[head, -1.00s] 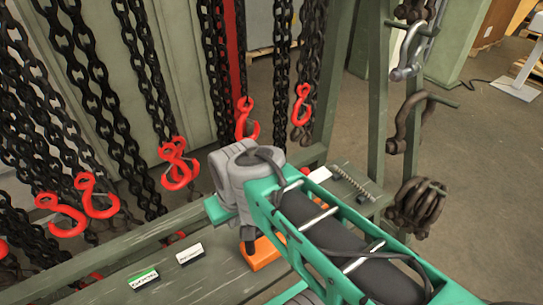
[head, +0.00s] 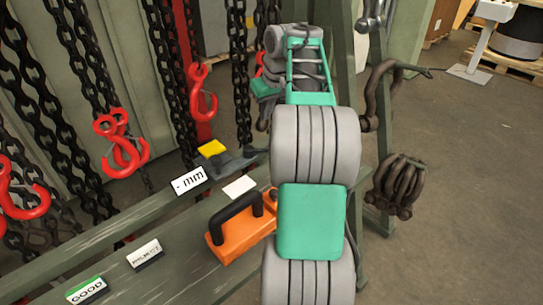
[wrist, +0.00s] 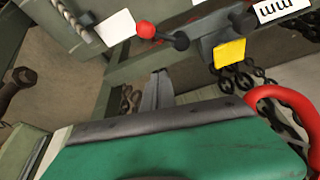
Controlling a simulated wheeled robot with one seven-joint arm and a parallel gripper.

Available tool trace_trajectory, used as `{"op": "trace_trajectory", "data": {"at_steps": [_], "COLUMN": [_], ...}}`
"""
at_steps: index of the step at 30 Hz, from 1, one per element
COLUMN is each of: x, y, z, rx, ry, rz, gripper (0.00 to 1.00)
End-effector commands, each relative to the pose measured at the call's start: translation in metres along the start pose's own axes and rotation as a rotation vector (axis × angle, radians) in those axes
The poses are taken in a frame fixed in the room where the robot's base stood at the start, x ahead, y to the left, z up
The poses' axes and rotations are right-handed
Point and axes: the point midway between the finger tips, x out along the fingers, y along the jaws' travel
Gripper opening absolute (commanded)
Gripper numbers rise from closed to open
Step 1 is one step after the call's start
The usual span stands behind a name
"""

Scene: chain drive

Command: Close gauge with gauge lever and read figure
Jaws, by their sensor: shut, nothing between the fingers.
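The gauge (head: 237,161) is a dark grey tool with a yellow tag (head: 211,148), on the bench rail among the chains. Its display (head: 188,180) reads "- mm", with no figure. In the wrist view the gauge (wrist: 222,25) is at the top, with the yellow tag (wrist: 229,53) below it. The gauge lever (wrist: 177,40) sticks out to the left and ends in a red ball (wrist: 146,30). My gripper (wrist: 158,76) is shut and empty, below and apart from the red ball in that picture. In the head view my arm hides the ball and the fingertips.
An orange block with a dark handle (head: 227,246), a GOOD card (head: 86,291), another label (head: 145,253) and a white card (head: 239,186) are on the bench. Chains with red hooks (head: 122,155) hang behind. Dark shackles (head: 398,187) hang at right.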

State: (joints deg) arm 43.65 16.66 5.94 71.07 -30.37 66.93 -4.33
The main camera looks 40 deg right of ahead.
Motion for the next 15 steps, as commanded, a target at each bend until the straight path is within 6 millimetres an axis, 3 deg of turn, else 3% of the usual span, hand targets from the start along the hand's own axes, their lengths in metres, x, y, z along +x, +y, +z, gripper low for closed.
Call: {"op": "trace_trajectory", "data": {"at_steps": [3, 11, 15], "x": [0.003, 0.002, 0.015], "y": [0.016, 0.015, 0.015], "z": [0.0, 0.0, 0.001], "rx": [0.002, 0.003, 0.003], "ry": [0.003, 0.003, 0.002], "rz": [0.009, 0.008, 0.007], "gripper": [0.0, 0.0, 0.0]}}
